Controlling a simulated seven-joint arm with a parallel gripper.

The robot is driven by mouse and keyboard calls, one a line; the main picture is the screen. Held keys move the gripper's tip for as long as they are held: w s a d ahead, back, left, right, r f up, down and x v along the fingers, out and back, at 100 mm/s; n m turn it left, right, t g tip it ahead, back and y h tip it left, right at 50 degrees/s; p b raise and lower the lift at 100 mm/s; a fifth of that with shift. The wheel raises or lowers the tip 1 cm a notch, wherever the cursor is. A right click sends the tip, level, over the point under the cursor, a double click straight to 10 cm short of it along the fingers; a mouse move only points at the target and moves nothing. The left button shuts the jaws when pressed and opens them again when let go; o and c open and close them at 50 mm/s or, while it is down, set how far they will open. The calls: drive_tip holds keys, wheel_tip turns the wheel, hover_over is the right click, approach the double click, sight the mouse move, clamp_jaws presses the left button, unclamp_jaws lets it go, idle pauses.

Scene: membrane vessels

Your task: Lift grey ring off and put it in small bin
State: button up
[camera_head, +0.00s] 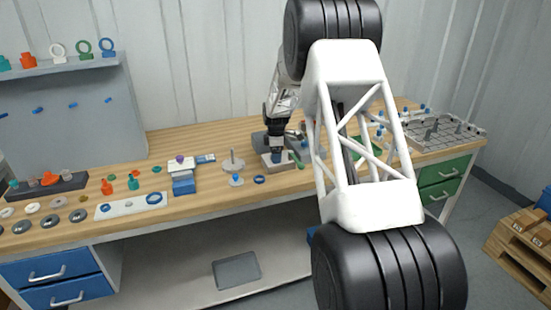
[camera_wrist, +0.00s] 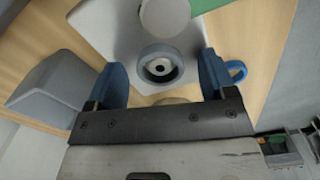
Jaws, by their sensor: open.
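A grey ring (camera_wrist: 148,53) sits around a pale, round piece with a dark centre (camera_wrist: 160,67) on a light plate (camera_wrist: 110,25) in the wrist view. My gripper (camera_wrist: 162,63) is open, with one blue finger on each side of the grey ring. I see gaps between the fingers and the ring; nothing is gripped. In the head view my gripper (camera_head: 276,156) points down at a pale block on the bench, and the ring is hidden there. I cannot clearly identify the small bin in either view.
A blue ring (camera_wrist: 237,71) lies right of the fingers in the wrist view, and a grey box (camera_wrist: 52,92) stands to the left. A round grey disc (camera_wrist: 165,14) is just beyond the ring. In the head view a metal rack (camera_head: 440,133) stands at the bench's right end.

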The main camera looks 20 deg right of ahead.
drive_tip(key=shift+c, duration=0.2)
drive_tip(key=c, duration=0.9)
drive_tip(key=shift+c, duration=0.2)
drive_tip(key=shift+r, duration=0.1)
drive_tip(key=shift+r, duration=0.75)
wheel_tip(320, 180, up, 2)
drive_tip(key=shift+r, duration=0.1)
drive_tip(key=s+a+r, duration=0.1)
drive_tip(key=s+a, duration=0.2)
drive_tip(key=s, duration=1.2)
drive_tip(key=shift+s, duration=0.4)
drive_tip(key=shift+r, duration=0.3)
drive_tip(key=shift+r, duration=1.3)
